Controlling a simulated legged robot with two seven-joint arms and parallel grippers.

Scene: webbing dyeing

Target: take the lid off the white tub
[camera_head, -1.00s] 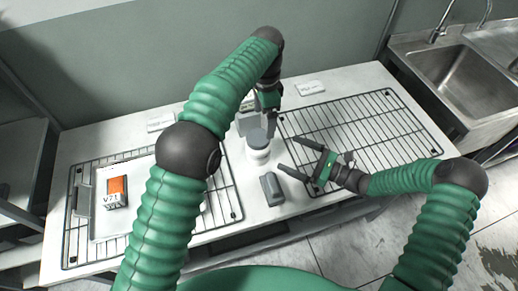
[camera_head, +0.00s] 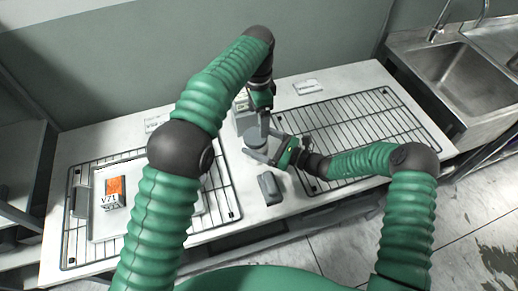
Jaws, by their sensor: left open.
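The white tub (camera_head: 259,150) with its grey lid (camera_head: 254,137) stands on the table between the two wire racks, mostly hidden behind my grippers. My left gripper (camera_head: 264,127) points down close above the lid and is open; whether it touches the lid cannot be told. My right gripper (camera_head: 258,143) comes in from the right with its fingers spread on either side of the tub. Whether these fingers touch it cannot be told.
A dark grey block (camera_head: 270,188) lies just in front of the tub. A wire rack (camera_head: 350,130) is at right. Another rack (camera_head: 225,190) at left holds a tray with an orange-and-white box (camera_head: 114,192). A white box stands behind the tub.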

